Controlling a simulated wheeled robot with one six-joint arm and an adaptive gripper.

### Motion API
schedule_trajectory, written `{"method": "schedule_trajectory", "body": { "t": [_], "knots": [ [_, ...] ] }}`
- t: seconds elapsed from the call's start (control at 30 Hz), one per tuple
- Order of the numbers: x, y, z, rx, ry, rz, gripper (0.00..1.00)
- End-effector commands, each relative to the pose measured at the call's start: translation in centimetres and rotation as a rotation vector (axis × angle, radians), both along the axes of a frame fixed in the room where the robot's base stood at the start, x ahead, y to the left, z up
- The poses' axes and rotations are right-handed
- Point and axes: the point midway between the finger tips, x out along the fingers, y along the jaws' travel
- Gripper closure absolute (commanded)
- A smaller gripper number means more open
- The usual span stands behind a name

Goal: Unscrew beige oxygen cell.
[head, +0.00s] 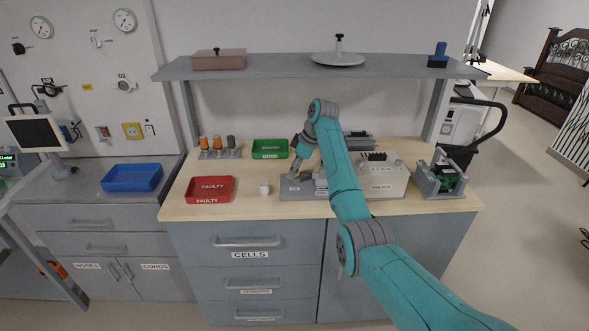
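My gripper (296,174) hangs from my teal arm and points down over the left part of a grey base plate (300,193). It is small and dark here, and whether its fingers are open or shut cannot be made out. A pale box-shaped unit (385,182) with a label stands at the right of the plate, partly behind my arm. A small whitish cylinder (264,189) stands on the bench left of the plate, apart from my gripper. I cannot tell whether it is the beige oxygen cell. No beige cell shows clearly at the unit; my arm hides part of that area.
A red FAULTY tray (187,192) and green GOOD tray (257,150) lie left on the wooden bench. A rack (222,155) holds two orange cells and a grey one. A green-board device (430,188) stands right. A shelf (275,69) overhangs the back.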

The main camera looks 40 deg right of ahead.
Motion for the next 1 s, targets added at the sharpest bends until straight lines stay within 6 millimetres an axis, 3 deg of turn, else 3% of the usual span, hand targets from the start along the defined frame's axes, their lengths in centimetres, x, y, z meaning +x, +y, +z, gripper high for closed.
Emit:
{"method": "schedule_trajectory", "body": {
  "t": [0.57,1.0],
  "knots": [
    [0.03,0.01,0.85,-0.001,-0.002,-0.015,0.5],
    [0.01,0.1,0.81,-0.001,-0.002,-0.491,0.5]
  ]
}}
